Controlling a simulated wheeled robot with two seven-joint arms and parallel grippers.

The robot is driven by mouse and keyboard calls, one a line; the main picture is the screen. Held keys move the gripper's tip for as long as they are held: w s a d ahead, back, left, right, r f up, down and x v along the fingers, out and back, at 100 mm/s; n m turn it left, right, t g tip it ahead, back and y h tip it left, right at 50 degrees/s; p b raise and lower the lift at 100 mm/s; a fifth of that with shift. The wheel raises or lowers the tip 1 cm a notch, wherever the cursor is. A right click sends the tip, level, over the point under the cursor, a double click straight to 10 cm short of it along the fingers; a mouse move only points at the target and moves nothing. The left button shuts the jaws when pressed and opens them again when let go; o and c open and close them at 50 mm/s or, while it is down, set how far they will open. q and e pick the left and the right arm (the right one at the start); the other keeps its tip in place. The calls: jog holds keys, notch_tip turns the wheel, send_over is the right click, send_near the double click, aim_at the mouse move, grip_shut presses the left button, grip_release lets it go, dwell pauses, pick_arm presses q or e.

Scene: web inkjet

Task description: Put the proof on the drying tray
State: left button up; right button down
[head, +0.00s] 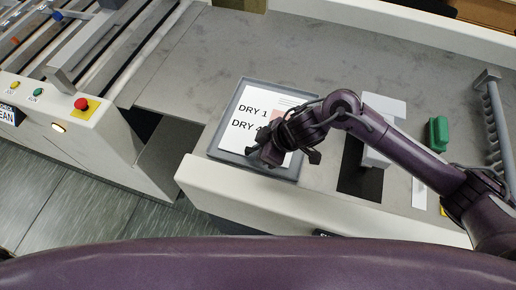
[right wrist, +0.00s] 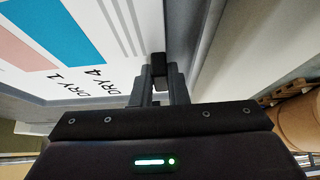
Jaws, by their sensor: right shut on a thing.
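The drying tray (head: 212,146) is a shallow grey tray with a raised rim, on the grey counter left of my right arm. The proof (head: 242,112) is a white sheet lying within the tray rim, with DRY 1 and DRY 4 lettering visible there. My right gripper (head: 268,156) is over the tray's lower right part and covers some of the sheet. In the right wrist view the proof (right wrist: 110,38) shows blue and pink blocks. There my right gripper (right wrist: 157,82) is shut at a small dark piece by the proof's edge, beside the tray wall. My left gripper is out of view.
A green block (head: 438,134) and a grey ribbed rack (head: 497,120) are farther right. A roller conveyor (head: 85,45) is at left.

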jog(key=shift+f, duration=0.1)
jog(key=c, duration=1.4)
grip_release()
jog(key=shift+r, duration=0.25)
jog(key=v, duration=1.1)
jog(key=shift+d+r, duration=0.25)
jog(key=shift+r, duration=0.05)
jog(key=shift+s, duration=0.15)
